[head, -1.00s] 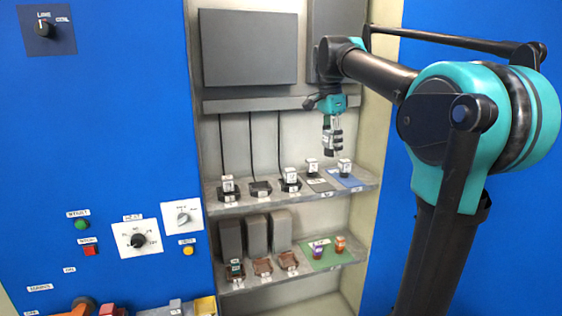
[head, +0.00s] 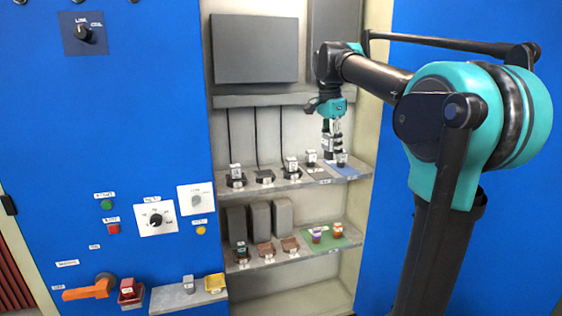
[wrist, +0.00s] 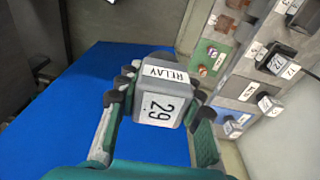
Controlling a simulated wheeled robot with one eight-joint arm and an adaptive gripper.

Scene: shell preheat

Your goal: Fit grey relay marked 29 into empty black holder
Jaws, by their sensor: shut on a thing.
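The grey relay marked 29 (wrist: 160,100) is held between the two fingers of my gripper (wrist: 155,112). Its white labels reading "RELAY" and "29" face the wrist camera. In the head view my gripper (head: 331,146) points down over the right part of the upper shelf, close to the relays on the mats there. The empty black holder (head: 264,177) is on the same shelf to the left, between two black holders with relays in them (head: 236,178) (head: 291,168). My gripper is well to the right of the empty holder and higher.
One relay (head: 311,158) is on a dark mat and another (head: 342,160) on a blue mat (head: 345,170). The lower shelf (head: 290,255) has several brown holders and a green mat (head: 345,240). An orange handle (head: 88,288) juts out at lower left.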

